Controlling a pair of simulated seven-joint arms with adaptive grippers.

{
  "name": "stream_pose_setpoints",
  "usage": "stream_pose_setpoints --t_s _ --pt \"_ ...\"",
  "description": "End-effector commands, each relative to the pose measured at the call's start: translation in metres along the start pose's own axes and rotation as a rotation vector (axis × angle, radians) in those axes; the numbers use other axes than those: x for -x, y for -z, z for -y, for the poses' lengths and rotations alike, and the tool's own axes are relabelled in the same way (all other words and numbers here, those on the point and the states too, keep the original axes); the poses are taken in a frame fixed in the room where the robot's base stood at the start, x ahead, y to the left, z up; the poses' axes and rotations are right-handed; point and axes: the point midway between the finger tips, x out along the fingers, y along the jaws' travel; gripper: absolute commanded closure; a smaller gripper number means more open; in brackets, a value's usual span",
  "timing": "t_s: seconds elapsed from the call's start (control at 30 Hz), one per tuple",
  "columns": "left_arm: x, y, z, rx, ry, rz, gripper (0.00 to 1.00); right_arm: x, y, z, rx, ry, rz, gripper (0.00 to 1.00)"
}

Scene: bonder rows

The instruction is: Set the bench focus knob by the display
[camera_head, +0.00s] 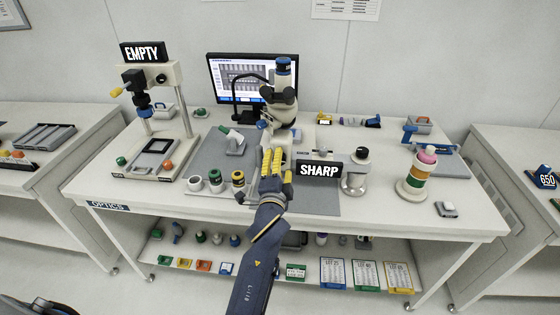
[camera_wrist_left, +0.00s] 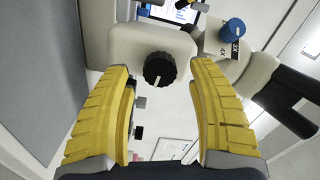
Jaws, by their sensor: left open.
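The focus knob, a black ribbed knob (camera_wrist_left: 159,70) with a white mark, sits on a pale housing of the microscope (camera_head: 282,112). In the left wrist view it lies between and beyond the fingertips of my left gripper (camera_head: 272,154), which is open with yellow fingers and holds nothing. No contact with the knob shows. In the head view the gripper and arm hide the knob. A black display (camera_head: 320,170) reading SHARP stands just right of the gripper. My right gripper is out of view.
A blue knob (camera_wrist_left: 232,29) with 3X and 4X marks is beside the housing. A monitor (camera_head: 252,80) stands behind the microscope. Left is a stand with an EMPTY sign (camera_head: 143,52); several small cups (camera_head: 216,180) are nearby. A striped stack (camera_head: 417,176) stands at right.

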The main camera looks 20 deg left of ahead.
Motion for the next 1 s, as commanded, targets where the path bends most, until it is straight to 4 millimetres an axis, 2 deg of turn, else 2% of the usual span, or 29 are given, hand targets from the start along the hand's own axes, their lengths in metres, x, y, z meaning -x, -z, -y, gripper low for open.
stream_pose_setpoints --t_s 0.2,0.4,0.63,0.87,1.0 --pt "0.032 0.001 0.0 0.001 -0.001 -0.001 0.41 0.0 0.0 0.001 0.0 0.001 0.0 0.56" --pt "0.05 0.001 -0.001 0.001 -0.001 -0.001 0.41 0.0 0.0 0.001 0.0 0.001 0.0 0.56" --pt "0.056 0.001 0.0 0.001 0.0 -0.002 0.41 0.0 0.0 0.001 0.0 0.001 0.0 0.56" --pt "0.056 0.001 0.0 0.001 0.0 -0.001 0.41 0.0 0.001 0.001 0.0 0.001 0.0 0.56" --pt "0.052 0.002 0.007 -0.022 0.016 -0.015 0.41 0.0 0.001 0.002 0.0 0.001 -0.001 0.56"
